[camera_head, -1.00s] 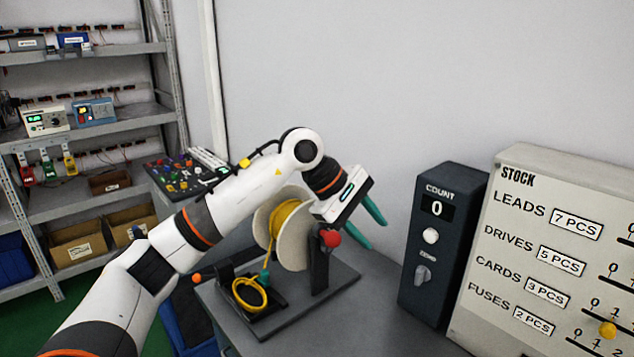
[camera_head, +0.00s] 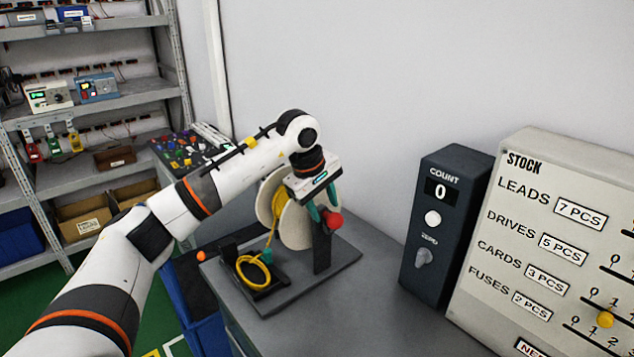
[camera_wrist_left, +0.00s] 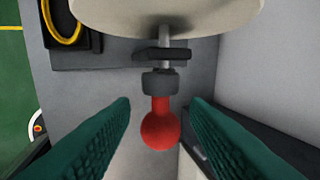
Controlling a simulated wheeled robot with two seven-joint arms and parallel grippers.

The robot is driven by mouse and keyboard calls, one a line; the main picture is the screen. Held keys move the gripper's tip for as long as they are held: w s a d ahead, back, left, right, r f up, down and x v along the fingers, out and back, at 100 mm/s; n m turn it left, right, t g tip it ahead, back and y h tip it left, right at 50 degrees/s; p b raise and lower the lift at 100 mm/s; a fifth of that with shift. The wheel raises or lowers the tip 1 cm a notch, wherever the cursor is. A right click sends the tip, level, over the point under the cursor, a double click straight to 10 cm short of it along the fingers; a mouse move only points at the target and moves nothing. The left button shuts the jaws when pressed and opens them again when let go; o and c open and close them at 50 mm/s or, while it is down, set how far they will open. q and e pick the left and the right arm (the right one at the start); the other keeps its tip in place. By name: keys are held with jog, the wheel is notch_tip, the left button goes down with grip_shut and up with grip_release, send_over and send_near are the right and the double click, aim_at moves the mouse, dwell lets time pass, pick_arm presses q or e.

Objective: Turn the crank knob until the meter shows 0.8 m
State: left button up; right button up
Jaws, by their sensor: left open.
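The crank knob is a red ball (camera_head: 333,220) on the front of the cable reel stand; it also shows in the left wrist view (camera_wrist_left: 160,131), on a red stem below a grey hub. The cream reel (camera_head: 297,226) carries yellow cable. My left gripper (camera_head: 322,218) is at the knob, pointing down. In the left wrist view its green fingers (camera_wrist_left: 160,120) are open, one on each side of the knob with gaps between. The meter's reading is not visible to me. My right gripper is not in view.
A dark COUNT box (camera_head: 440,225) showing 0 stands right of the reel stand (camera_head: 300,290). A STOCK board (camera_head: 560,240) is beside it. Shelves (camera_head: 95,110) stand at the left. Free tabletop lies in front of the COUNT box.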

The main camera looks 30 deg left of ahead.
pick_arm(q)
jog(key=shift+x, duration=1.2)
